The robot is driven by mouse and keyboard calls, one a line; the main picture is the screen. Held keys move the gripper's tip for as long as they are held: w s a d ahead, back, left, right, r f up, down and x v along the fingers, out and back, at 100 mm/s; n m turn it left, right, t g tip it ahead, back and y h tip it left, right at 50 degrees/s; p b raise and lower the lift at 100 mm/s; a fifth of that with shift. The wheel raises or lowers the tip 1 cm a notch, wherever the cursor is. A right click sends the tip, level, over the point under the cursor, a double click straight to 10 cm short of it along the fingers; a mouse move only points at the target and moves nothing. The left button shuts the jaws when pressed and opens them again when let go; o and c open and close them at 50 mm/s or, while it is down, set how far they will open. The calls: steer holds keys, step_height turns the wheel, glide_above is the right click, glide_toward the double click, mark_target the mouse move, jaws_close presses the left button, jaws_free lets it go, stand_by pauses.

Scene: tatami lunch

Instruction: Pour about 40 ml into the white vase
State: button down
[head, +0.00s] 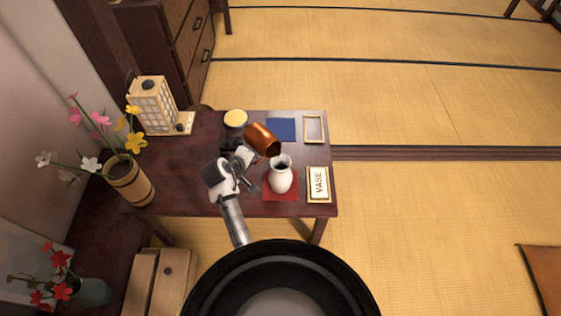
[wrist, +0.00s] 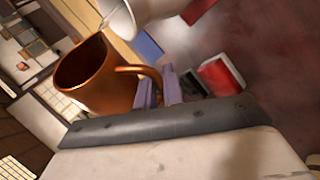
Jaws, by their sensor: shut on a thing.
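The white vase (head: 281,176) stands upright on a red cloth (head: 288,195) on the dark low table, next to a card lettered VASE (head: 319,184). My gripper (head: 246,157) is shut on a copper vessel (head: 262,139), holding it tilted with its mouth toward the vase, above and just behind it. In the wrist view my gripper (wrist: 172,88) grips the handle of the copper vessel (wrist: 96,80); the vase (wrist: 135,12) shows at the top edge, close to the vessel. I cannot see any liquid stream or the level inside the vase.
A yellow-topped round container (head: 235,118), a blue cloth (head: 281,129) and a blank framed card (head: 314,129) lie at the back. A lantern (head: 152,104) and a flower bucket (head: 130,180) stand left. The table's right edge is near the VASE card.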

steer(key=shift+w+r, duration=0.1)
steer(key=shift+w+a+f+n+g+h, duration=0.2)
steer(key=shift+w+f+n+g+h, duration=0.1)
steer(key=shift+g+h, duration=0.2)
steer(key=shift+s+d+r+g+h+p, duration=0.1)
steer(key=shift+r+g+h+p, duration=0.35)
steer(key=shift+p, duration=0.8)
steer(key=shift+s+d+f+n+g, duration=0.1)
steer(key=shift+f+n+g, duration=0.25)
steer(key=shift+f, duration=0.35)
steer(key=r+g+h+p, duration=0.1)
steer(key=p, duration=0.2)
steer(key=shift+d+r+n+p, duration=0.15)
steer(key=shift+d+n+p, duration=0.05)
steer(key=shift+n+p, duration=0.15)
steer(key=shift+f+h, duration=0.25)
steer(key=shift+f, duration=0.05)
steer(key=shift+s+d, duration=0.1)
